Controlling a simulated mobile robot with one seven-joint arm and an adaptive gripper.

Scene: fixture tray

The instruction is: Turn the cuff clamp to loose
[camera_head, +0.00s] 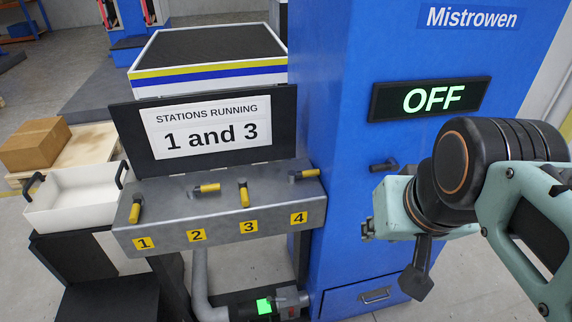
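No part is labelled as the cuff clamp, and I cannot tell for sure which one it is. A small dark lever (383,165) sticks out from the front of the blue cabinet, below the OFF display, lying roughly level. My arm fills the right side, in front of the cabinet. A dark tapered end piece (418,278), apparently my gripper, hangs below the arm's wrist, apart from the lever. Its fingers cannot be made out, and nothing is seen held in it.
A grey bench (220,215) carries several yellow-handled levers numbered 1 to 4; 1 and 3 point lengthwise, 2 and 4 sideways. A sign (208,127) reads "STATIONS RUNNING 1 and 3". The display (430,98) reads OFF. A white bin (70,205) stands left. A drawer handle (375,295) sits low.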

